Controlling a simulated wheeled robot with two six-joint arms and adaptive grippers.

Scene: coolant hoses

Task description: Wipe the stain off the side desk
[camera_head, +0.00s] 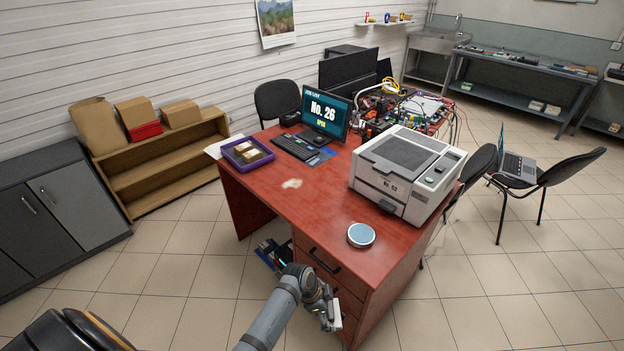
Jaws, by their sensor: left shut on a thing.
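A pale, irregular stain (292,183) lies on the red desk top (318,205), left of the printer and in front of the keyboard. My left gripper (329,310) is low in front of the desk's drawers, below the level of the top and well apart from the stain. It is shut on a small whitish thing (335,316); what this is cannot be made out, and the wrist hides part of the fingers. My right gripper is not in view.
A round grey-blue disc (361,235) sits near the desk's front edge. A white printer (407,172) fills the right side. A purple tray (247,153), keyboard (294,147) and monitor (325,112) stand at the back. The desk around the stain is clear.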

